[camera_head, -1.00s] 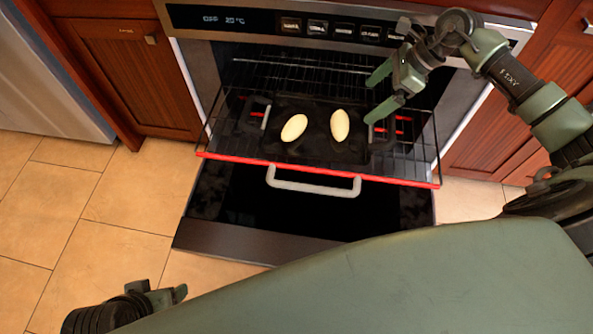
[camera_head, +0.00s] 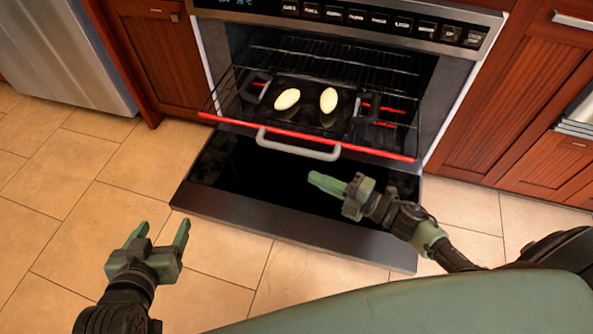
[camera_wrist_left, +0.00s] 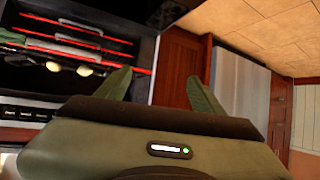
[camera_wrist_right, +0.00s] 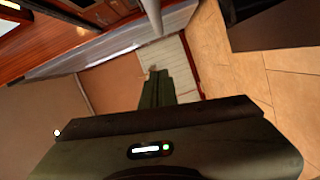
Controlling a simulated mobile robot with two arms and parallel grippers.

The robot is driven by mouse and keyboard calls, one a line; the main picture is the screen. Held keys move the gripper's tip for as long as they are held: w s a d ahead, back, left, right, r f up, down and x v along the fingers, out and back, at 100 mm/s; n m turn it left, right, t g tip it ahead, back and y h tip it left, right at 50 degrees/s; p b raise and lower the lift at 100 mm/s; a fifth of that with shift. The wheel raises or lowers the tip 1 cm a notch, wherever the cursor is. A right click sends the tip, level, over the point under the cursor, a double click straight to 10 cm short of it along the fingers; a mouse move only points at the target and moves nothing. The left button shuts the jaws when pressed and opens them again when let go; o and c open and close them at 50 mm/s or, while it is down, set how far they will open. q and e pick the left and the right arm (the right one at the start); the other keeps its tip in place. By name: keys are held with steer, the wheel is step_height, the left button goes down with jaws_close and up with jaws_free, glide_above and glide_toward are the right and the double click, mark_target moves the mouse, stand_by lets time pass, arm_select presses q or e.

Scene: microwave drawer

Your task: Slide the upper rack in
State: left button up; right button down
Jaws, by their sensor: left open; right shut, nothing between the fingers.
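The upper rack (camera_head: 300,134) is a dark wire rack with a red front bar and a grey handle (camera_head: 296,146), pulled partly out of the open oven. It carries a black tray (camera_head: 306,121) with two pale oval items (camera_head: 328,100). My left gripper (camera_head: 162,230) is open and empty over the floor, left of the lowered door and apart from the rack. Its fingers (camera_wrist_left: 160,90) also show in the left wrist view. My right gripper (camera_head: 314,178) is shut and empty, over the lowered door, below and in front of the handle, not touching it.
The oven door (camera_head: 290,225) is folded down below the rack. Red bars (camera_head: 385,108) show further inside the oven. Wooden cabinets (camera_head: 475,125) flank the oven, and a grey appliance (camera_head: 70,55) stands at far left. The tiled floor in front is clear.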

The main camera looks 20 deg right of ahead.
arm_select(q)
steer(key=w+d+r+t+h+b, duration=0.1)
steer(key=w+r+t, duration=0.1)
steer(key=r+t, duration=0.2)
steer(key=w+d+r+t+h+b, duration=0.1)
steer(key=r+t, duration=0.3)
steer(key=r, duration=0.5)
steer(key=shift+w+d+r+h+b, duration=0.3)
steer(key=shift+w+d+b, duration=0.15)
steer(key=shift+w+b, duration=0.15)
arm_select(e)
steer(key=w+a+f, duration=0.1)
steer(key=w+a, duration=0.3)
steer(key=w, duration=0.6)
steer(key=shift+w+a+f, duration=0.3)
steer(key=shift+w+f, duration=0.05)
steer(key=shift+w, duration=0.1)
